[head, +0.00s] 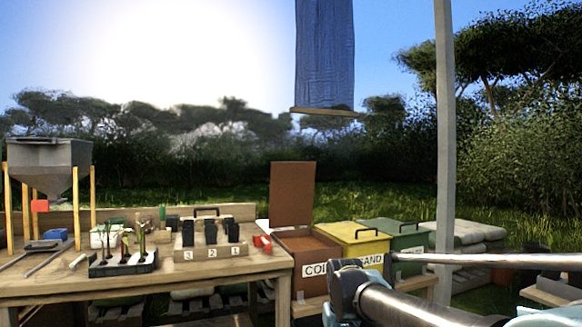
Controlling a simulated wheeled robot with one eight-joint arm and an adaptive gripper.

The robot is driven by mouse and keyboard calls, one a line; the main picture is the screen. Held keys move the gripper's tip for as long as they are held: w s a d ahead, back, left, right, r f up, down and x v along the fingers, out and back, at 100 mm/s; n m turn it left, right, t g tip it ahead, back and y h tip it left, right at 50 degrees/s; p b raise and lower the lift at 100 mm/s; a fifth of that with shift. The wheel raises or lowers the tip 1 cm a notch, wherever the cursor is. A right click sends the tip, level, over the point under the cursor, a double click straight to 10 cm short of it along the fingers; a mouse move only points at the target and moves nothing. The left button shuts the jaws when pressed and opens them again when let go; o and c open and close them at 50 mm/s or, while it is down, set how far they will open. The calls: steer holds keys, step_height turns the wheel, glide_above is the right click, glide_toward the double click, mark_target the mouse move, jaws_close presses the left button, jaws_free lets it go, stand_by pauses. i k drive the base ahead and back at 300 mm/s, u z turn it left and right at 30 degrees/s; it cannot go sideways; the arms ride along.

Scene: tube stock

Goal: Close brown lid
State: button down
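The brown lid (292,194) stands open and upright at the back edge of the brown bin (307,246). The bin is at the centre of the head view, just right of the workbench. Its front label begins with "COI"; the rest is hidden behind my arm. Part of my arm shows at the lower right, in front of the bins. The fingers of my gripper are not in view, so its distance from the lid cannot be told.
A yellow bin (355,238) marked SAND and a green bin (397,236) stand right of the brown bin, lids closed. The wooden workbench (220,264) at left holds tubes and racks. A blue cloth (325,52) hangs above.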

mark_target(292, 188)
steer(key=k, duration=0.95)
steer(key=u, duration=0.5)
steer(key=i, duration=1.55)
steer(key=z, duration=0.6)
